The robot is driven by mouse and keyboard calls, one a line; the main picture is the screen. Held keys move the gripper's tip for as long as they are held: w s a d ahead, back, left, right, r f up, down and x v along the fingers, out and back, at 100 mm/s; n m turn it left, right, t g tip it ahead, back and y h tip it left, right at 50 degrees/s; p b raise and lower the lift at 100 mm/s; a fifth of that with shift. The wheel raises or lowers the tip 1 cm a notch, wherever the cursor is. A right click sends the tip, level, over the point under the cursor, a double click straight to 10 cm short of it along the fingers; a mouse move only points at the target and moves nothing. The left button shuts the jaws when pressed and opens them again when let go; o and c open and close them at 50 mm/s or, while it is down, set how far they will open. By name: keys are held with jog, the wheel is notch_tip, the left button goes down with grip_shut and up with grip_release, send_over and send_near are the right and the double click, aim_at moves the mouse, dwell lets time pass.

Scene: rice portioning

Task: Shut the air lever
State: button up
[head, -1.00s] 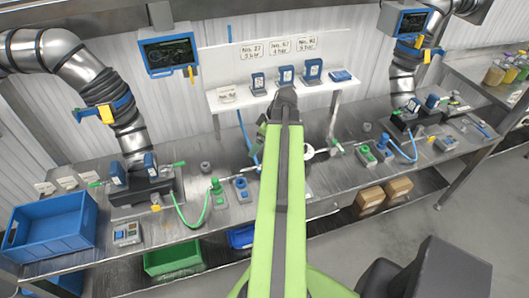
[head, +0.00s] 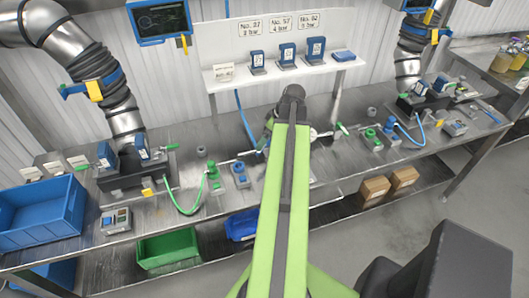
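Several small green handles show on the bench, and I cannot tell for sure which is the air lever. A green hose (head: 189,210) curves from the left station to a green fitting (head: 213,178). My green arm rises up the middle and covers part of the bench. My gripper is hidden behind it, so its opening does not show.
A blue crate (head: 75,215) stands at the bench's left end. A green bin (head: 168,248) and cardboard boxes (head: 374,190) sit below. A white raised shelf (head: 225,84) holds blue devices. Silver ducts (head: 75,65) hang left and right. A dark block (head: 465,265) is at lower right.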

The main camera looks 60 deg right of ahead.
aim_at(265, 147)
jog(key=b+x, duration=0.3)
jog(key=x, duration=0.1)
jog(key=shift+f, duration=0.4)
jog(key=shift+w+f, duration=0.15)
jog(key=shift+c, duration=0.4)
